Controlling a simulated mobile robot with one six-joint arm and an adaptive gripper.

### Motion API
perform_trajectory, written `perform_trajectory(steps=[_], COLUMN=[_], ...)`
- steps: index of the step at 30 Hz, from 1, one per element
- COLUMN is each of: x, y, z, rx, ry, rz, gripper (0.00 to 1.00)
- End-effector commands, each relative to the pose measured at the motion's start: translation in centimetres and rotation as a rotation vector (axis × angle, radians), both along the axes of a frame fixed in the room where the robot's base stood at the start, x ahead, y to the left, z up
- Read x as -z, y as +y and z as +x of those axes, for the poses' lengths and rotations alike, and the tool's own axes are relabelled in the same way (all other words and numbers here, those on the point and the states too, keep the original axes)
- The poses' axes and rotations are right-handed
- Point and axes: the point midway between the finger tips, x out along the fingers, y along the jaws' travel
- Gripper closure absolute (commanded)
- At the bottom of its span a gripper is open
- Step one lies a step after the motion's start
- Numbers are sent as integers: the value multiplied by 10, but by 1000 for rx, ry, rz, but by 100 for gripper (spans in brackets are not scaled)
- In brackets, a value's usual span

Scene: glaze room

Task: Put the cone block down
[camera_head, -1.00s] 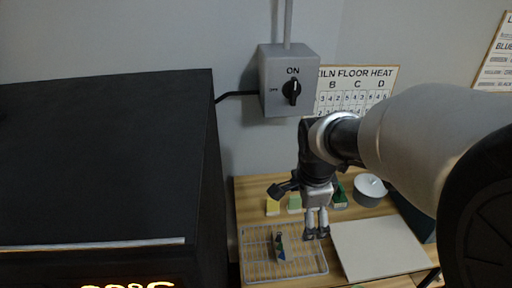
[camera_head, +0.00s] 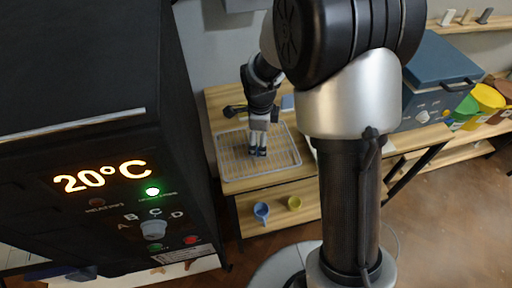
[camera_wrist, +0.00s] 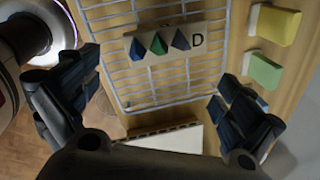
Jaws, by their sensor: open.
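The cone block (camera_wrist: 166,44) is a pale strip with blue, green and dark blue cones and a letter D. In the wrist view it lies on the white wire rack (camera_wrist: 130,4), cones facing me. My gripper (camera_wrist: 157,82) is open, one finger on each side of the picture, with the block beyond and between the fingertips, apart from both. In the head view my gripper (camera_head: 258,150) is over the rack (camera_head: 228,172), and I cannot make out the block clearly there.
A yellow block (camera_wrist: 275,24) and a green block (camera_wrist: 263,70) lie beside the rack on the wooden table. A white slab (camera_wrist: 170,139) is near it. The dark kiln (camera_head: 90,90) reading 20°C stands left.

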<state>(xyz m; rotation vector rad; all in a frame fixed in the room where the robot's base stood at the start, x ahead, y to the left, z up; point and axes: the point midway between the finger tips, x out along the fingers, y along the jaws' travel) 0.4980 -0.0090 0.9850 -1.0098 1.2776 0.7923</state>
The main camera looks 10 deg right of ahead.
Motion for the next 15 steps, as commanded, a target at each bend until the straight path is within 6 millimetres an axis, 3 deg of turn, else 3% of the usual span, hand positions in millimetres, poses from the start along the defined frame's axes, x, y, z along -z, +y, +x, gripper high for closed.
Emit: perform_trajectory(steps=[7, 15], x=[14, 53], y=[0, 1], z=[3, 12], rx=[0, 0], ry=[0, 1], rz=[0, 0], gripper=[0, 0])
